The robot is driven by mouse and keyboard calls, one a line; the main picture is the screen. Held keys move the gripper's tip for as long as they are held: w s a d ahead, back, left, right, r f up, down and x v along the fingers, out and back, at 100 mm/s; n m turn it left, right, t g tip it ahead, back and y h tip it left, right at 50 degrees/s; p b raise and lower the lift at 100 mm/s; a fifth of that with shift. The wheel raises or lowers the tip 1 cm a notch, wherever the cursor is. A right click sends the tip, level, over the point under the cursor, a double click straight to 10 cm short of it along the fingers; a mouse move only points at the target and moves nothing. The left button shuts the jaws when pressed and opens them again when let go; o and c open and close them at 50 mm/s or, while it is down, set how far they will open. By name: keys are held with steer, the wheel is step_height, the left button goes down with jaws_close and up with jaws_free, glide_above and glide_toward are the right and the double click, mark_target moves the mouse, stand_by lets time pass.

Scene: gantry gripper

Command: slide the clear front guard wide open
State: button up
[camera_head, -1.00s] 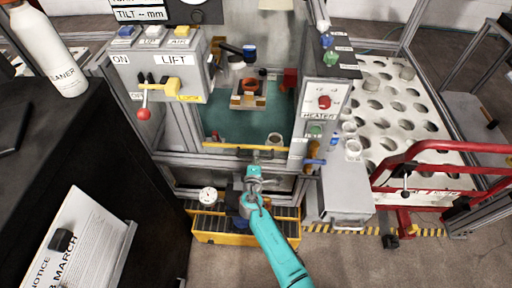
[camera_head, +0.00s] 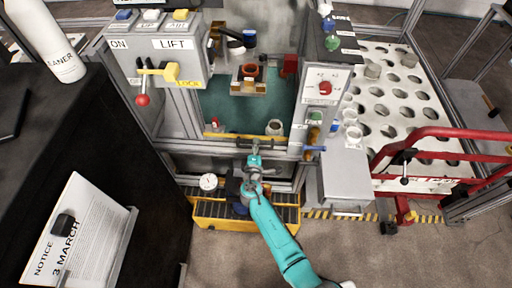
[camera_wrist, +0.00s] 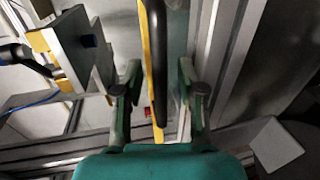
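The clear front guard is hard to make out across the machine's opening. A dark handle bar (camera_head: 236,143) runs across the lower edge of the opening, with a yellow strip beside it. In the wrist view the dark bar (camera_wrist: 158,60) and the yellow strip (camera_wrist: 146,50) run lengthwise. My gripper (camera_head: 254,158) is low in front of the opening, close to the bar. In the wrist view my gripper (camera_wrist: 160,85) has its fingers apart, one on each side of the bar, with gaps visible. I cannot tell the exact depth between fingers and bar.
A grey control box (camera_head: 160,60) with a red-knobbed lever (camera_head: 142,98) is left of the opening. A heater panel (camera_head: 324,88) is to the right. Below are a yellow-edged roller tray (camera_head: 215,222) and a grey box (camera_head: 345,185). A red rail (camera_head: 440,133) stands at right.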

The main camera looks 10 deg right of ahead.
steer(key=v, duration=1.2)
stand_by(0.4)
